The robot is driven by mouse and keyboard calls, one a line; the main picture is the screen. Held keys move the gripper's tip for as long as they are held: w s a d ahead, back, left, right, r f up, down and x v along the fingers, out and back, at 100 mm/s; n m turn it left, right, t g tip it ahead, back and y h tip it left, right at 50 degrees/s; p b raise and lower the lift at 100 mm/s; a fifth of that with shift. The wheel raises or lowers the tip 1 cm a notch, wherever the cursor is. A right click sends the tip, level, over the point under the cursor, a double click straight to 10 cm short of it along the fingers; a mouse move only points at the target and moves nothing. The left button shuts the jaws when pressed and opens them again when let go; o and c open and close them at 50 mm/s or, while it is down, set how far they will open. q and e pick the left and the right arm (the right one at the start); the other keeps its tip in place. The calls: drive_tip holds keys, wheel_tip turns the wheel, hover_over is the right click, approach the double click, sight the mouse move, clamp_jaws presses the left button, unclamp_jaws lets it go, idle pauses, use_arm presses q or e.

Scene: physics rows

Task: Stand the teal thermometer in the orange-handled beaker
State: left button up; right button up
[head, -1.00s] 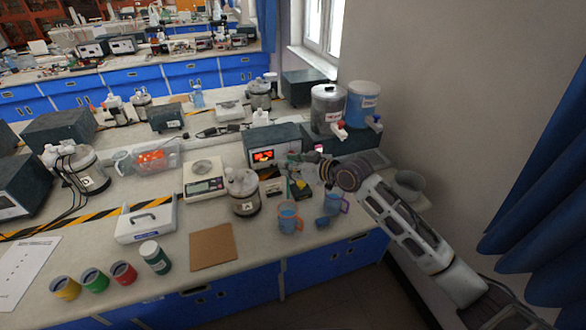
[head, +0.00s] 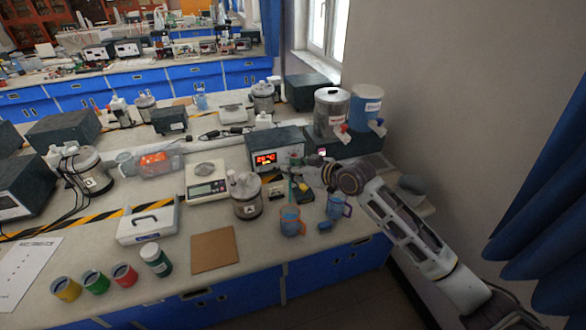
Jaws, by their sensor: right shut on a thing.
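The orange-handled beaker (head: 291,224) stands upright near the front right of the bench; it is clear and bluish with an orange handle and rim. My right gripper (head: 303,173) is behind and above it, in front of the instrument with the red display. It is shut on a thin teal rod, the thermometer (head: 291,190), which is small and partly hard to make out. The thermometer's lower end appears just behind the beaker; whether it touches the beaker cannot be told. My left gripper is not in view.
A second beaker (head: 336,207) with a blue-purple handle stands right of the first, with a small blue block (head: 324,226) between them. A lidded pot (head: 246,196) stands to the left.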

wheel_tip(320, 180, down, 12)
drive_tip(key=b, duration=0.7)
drive_tip(key=shift+b, duration=0.3)
idle(1.4)
drive_tip(key=shift+f, duration=0.2)
drive_tip(key=o, duration=1)
drive_tip(key=shift+o, duration=0.2)
